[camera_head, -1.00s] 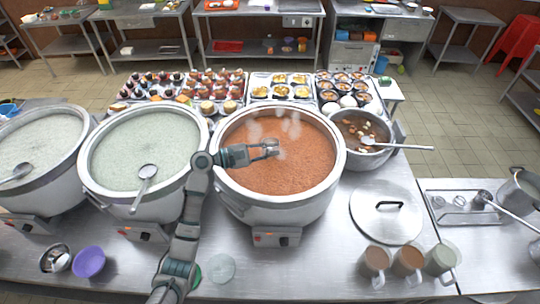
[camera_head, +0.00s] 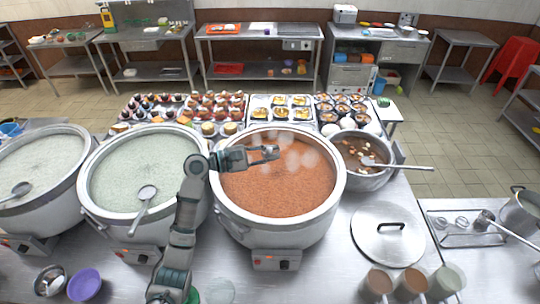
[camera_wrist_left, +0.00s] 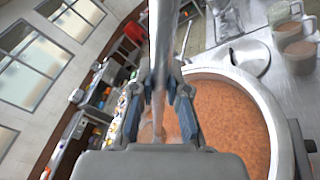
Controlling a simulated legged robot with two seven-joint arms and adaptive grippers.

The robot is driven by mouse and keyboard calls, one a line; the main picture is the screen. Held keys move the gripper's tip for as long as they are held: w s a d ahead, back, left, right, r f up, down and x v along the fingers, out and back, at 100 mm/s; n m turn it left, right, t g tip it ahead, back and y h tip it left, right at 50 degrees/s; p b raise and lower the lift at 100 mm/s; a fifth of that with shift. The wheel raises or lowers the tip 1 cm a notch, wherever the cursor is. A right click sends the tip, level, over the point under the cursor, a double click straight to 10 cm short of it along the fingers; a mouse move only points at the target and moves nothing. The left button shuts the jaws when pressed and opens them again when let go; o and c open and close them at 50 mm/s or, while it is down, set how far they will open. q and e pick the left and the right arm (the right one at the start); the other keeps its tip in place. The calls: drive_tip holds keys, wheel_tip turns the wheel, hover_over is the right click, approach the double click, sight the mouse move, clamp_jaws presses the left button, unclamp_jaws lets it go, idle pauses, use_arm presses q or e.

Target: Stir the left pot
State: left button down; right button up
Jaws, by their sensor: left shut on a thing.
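Two pots of pale green-white congee stand at the left, a far-left pot (camera_head: 40,205) and one beside it (camera_head: 140,225). A third pot (camera_head: 277,233) holds orange-brown congee. My left gripper (camera_head: 266,153) is above this third pot, near its far side. In the left wrist view the fingers (camera_wrist_left: 160,100) are shut on a grey metal handle (camera_wrist_left: 162,40). The handle's lower end is hard to make out. My right gripper is out of view.
A smaller pot (camera_head: 375,182) with a ladle (camera_head: 410,167) stands right of the third pot. A lid (camera_head: 388,245), several cups (camera_head: 410,282) and a purple bowl (camera_head: 84,284) lie in front. Trays of food (camera_head: 280,113) stand behind the pots.

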use_arm(q)
drive_tip(key=shift+f+m+b, duration=0.1)
drive_tip(key=shift+m+b, duration=0.2)
drive_tip(key=shift+b, duration=0.25)
drive_tip(key=shift+m+h+b, duration=0.4)
drive_tip(key=shift+m+b, duration=0.3)
drive_tip(key=shift+b, duration=0.2)
